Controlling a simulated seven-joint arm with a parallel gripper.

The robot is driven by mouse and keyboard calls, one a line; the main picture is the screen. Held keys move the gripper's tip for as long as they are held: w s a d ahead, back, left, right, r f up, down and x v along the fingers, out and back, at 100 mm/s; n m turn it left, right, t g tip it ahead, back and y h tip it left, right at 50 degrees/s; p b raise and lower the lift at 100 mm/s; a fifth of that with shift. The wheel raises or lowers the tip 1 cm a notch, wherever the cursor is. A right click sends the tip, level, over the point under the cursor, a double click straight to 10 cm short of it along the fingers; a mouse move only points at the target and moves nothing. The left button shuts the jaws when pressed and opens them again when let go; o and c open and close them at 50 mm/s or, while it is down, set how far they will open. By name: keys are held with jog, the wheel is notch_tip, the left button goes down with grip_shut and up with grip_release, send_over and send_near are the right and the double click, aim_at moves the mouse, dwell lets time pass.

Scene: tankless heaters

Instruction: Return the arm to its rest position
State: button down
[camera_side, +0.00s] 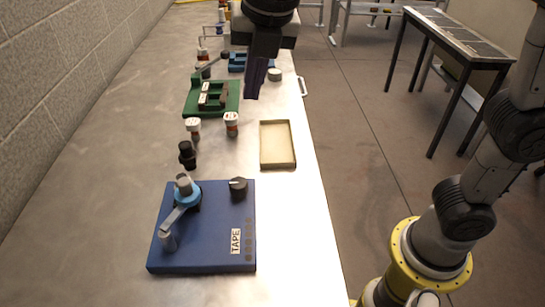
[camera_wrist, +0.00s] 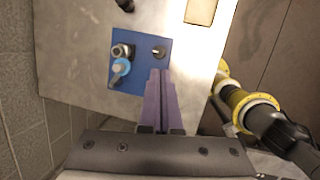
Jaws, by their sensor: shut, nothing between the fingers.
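My gripper (camera_side: 255,80) hangs above the far part of the metal bench in the side view, its dark purple fingers pointing down. In the wrist view my gripper (camera_wrist: 160,78) shows its two purple fingers together with nothing between them. The fingers are apart from the things on the bench. My arm's yellow and grey base stands beside the bench at the right of the side view.
A blue tape station (camera_side: 208,225) sits at the bench's near end; it also shows in the wrist view (camera_wrist: 140,65). A shallow tray (camera_side: 278,144), small jars (camera_side: 231,124), a black fitting (camera_side: 187,155) and a green fixture (camera_side: 212,96) stand farther back. A wall borders the left.

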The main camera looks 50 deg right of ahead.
jog(key=s+d+f+m+t, duration=0.1)
jog(key=s+d+m, duration=1)
jog(key=d, duration=0.4)
jog(key=s+d+f+m, duration=0.1)
jog(key=s+f+m, duration=0.2)
jog(key=f+m, duration=0.2)
jog(key=s+f+m+t, duration=0.1)
jog(key=s+f+m, duration=0.2)
jog(key=m, duration=0.9)
jog(key=shift+s+d+f+y, duration=0.25)
jog(key=shift+d+f+y, duration=0.1)
jog(key=shift+f, duration=0.55)
